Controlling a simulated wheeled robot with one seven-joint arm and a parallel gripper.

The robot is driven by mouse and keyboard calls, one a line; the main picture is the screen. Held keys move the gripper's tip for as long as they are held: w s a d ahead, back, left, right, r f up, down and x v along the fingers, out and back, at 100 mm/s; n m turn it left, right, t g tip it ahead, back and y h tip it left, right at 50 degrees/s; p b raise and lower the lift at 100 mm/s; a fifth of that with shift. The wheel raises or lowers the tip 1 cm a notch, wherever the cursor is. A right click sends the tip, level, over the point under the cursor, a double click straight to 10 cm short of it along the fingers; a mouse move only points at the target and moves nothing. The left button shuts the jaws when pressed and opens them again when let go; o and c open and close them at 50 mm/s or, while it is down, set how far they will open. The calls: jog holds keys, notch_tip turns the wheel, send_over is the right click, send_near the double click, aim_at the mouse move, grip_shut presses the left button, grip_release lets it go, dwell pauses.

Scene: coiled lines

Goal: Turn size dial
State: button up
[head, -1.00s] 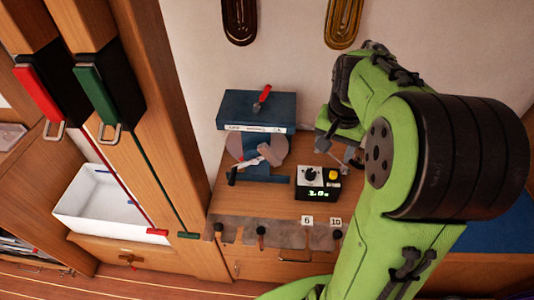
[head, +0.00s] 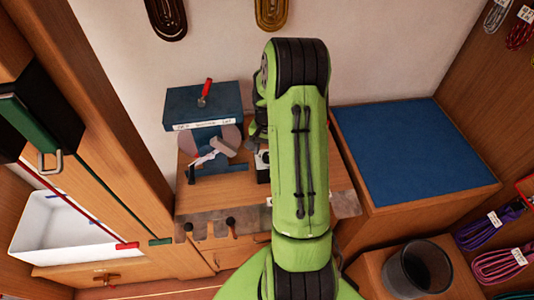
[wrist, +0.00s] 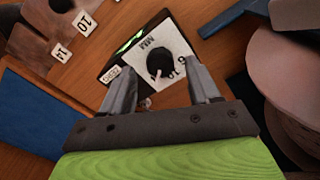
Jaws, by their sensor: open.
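The size dial is a black round knob (wrist: 160,62) with a white pointer mark, on a white panel (wrist: 148,44) with "MM" and numbers. In the wrist view my gripper (wrist: 160,78) is open, its two grey fingers pointing toward the panel at either side of the knob. I cannot tell whether they touch it. A green lit display (wrist: 128,44) shows at the box's edge. In the head view only a sliver of the dial box (head: 262,167) shows; my arm hides the rest and the gripper.
A blue machine (head: 200,118) with a red-handled lever stands left of the box on the wooden bench. A blue-topped surface (head: 415,150) lies at the right, with a dark bin (head: 420,268) in front. A white tray (head: 58,228) is at the left.

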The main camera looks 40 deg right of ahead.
notch_tip(320, 180, down, 2)
jog(key=shift+f, duration=0.1)
jog(key=c, duration=1)
jog(key=shift+c, duration=0.2)
